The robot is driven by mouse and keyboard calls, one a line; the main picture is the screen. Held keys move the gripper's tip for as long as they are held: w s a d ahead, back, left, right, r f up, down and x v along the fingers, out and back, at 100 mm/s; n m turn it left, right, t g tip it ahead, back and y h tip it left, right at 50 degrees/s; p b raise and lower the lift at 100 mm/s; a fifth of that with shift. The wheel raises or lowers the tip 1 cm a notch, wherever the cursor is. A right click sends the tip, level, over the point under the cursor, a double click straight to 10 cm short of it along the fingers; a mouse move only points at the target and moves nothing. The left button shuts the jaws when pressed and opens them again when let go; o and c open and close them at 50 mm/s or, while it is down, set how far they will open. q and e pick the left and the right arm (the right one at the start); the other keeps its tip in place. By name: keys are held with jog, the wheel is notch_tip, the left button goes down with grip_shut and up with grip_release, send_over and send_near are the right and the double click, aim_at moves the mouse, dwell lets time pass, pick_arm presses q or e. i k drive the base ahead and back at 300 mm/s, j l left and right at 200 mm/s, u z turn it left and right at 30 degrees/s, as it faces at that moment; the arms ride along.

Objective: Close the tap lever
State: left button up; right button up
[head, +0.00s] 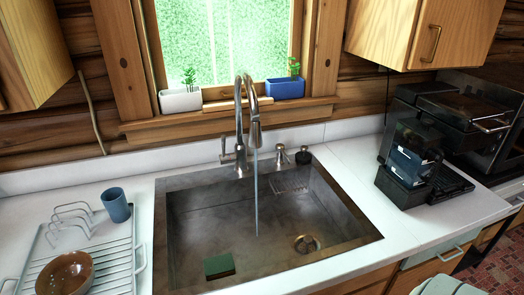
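The tap (240,120) is a tall metal gooseneck behind the sink, with its spray head (255,133) pointing down. A thin stream of water (256,195) runs from it into the metal sink (185,235). The tap lever (223,146) is on the left side of the tap's base and stands upright. Neither of my grippers is in the head view.
A green sponge (219,265) lies in the sink. A dish rack (115,265) with a brown bowl (65,272) and a blue cup (116,205) is on the left. A coffee machine (410,160) stands on the right. The counter in front is narrow.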

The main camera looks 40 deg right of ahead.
aim_at(224, 159)
jog(key=z, duration=0.9)
